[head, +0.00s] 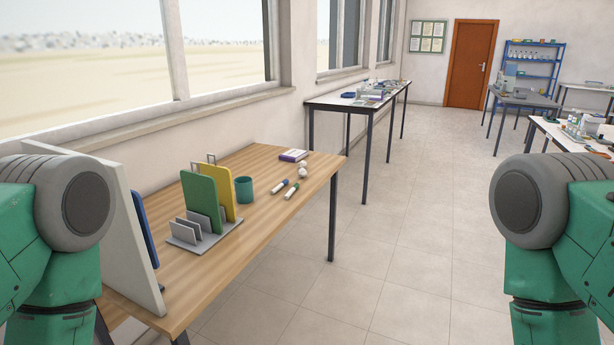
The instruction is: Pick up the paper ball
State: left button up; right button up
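A small white crumpled ball, which looks like the paper ball (303,172), lies on the wooden table (262,215) near its far right end. It sits in front of a purple and white box (293,155) and beyond two markers. A second pale lump seems to be just behind the ball, too small to tell apart clearly. Only the upper parts of my two arms show at the left and right edges.
A white panel (130,240) rises at the table's near left. The tiled floor (400,260) to the right is clear.

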aim_at(302, 173)
jog(key=i+l+u, duration=0.35)
jog(key=i+l, duration=0.7)
jog(key=i, duration=0.05)
